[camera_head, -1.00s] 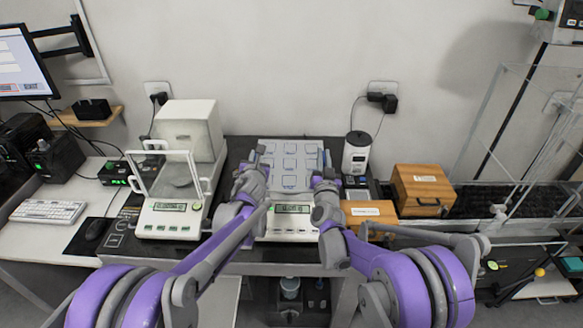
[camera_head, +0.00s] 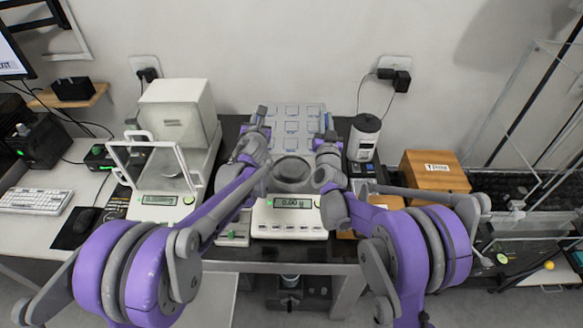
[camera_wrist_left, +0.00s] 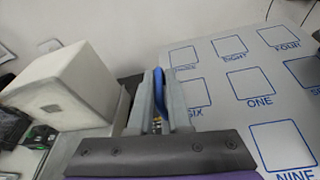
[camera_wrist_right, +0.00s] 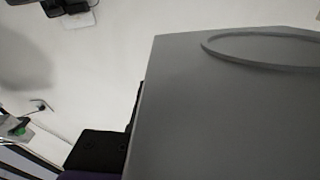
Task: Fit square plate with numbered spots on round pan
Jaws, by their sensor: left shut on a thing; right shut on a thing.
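The square plate (camera_head: 291,141) is grey with blue-outlined, numbered spots. In the head view it is held between my two grippers, beyond the round pan (camera_head: 292,172) of the middle balance (camera_head: 290,228). Spots with number words show on the plate in the left wrist view (camera_wrist_left: 228,98). The right wrist view shows its plain grey underside (camera_wrist_right: 215,125) with a round ring. My left gripper (camera_head: 258,124) is shut on its left side, with a blue strip between the fingers (camera_wrist_left: 159,92). My right gripper (camera_head: 325,138) is shut on its right side. The pan looks bare.
The balance display reads about 0.00 g. A balance with a glass draft shield (camera_head: 160,170) stands at left. A white device (camera_head: 364,138) and a wooden box (camera_head: 433,172) stand at right. The wall (camera_head: 270,50) is behind.

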